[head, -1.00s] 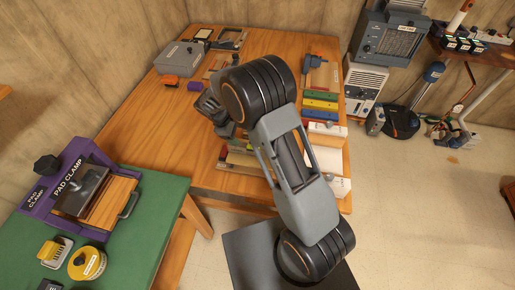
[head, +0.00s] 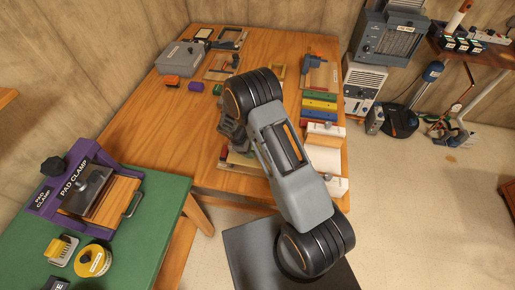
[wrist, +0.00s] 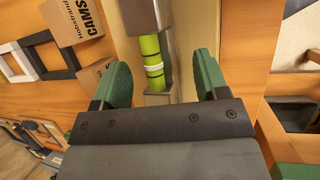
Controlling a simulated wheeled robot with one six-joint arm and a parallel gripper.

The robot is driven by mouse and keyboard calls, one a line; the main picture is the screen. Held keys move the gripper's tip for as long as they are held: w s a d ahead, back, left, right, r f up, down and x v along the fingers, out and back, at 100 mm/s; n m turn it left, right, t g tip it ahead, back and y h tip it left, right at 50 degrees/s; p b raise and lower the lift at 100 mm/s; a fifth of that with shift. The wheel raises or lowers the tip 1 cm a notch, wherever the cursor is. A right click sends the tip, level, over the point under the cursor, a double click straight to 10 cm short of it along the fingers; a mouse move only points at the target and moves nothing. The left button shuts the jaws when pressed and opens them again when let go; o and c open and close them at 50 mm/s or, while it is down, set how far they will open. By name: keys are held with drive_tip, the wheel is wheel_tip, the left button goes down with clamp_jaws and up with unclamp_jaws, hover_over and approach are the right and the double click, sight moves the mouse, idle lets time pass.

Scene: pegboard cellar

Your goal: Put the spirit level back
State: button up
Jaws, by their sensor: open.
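What looks like the spirit level (wrist: 147,18) shows in the wrist view as a grey body with a lime-green vial and a white band. It lies along a pale wooden strip, running away from my gripper. My gripper (wrist: 160,72) is open, with its two green fingers on either side of the level's near end. I see no contact, and the height between fingers and level is hard to judge. In the head view my gripper (head: 232,132) is mostly hidden behind my arm, over the wooden table (head: 200,130), and the level cannot be made out.
Cardboard boxes (wrist: 75,18) and black and white frames (wrist: 45,55) lie left of the level in the wrist view. Coloured bars (head: 320,104) lie at the table's right side. A purple pad clamp (head: 60,180) stands on the green bench. Open table lies at left-centre.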

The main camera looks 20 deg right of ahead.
drive_tip(key=shift+x, duration=1.05)
drive_tip(key=shift+c, duration=0.3)
drive_tip(key=c, duration=1.1)
drive_tip(key=shift+r, duration=0.1)
drive_tip(key=shift+c, duration=0.3)
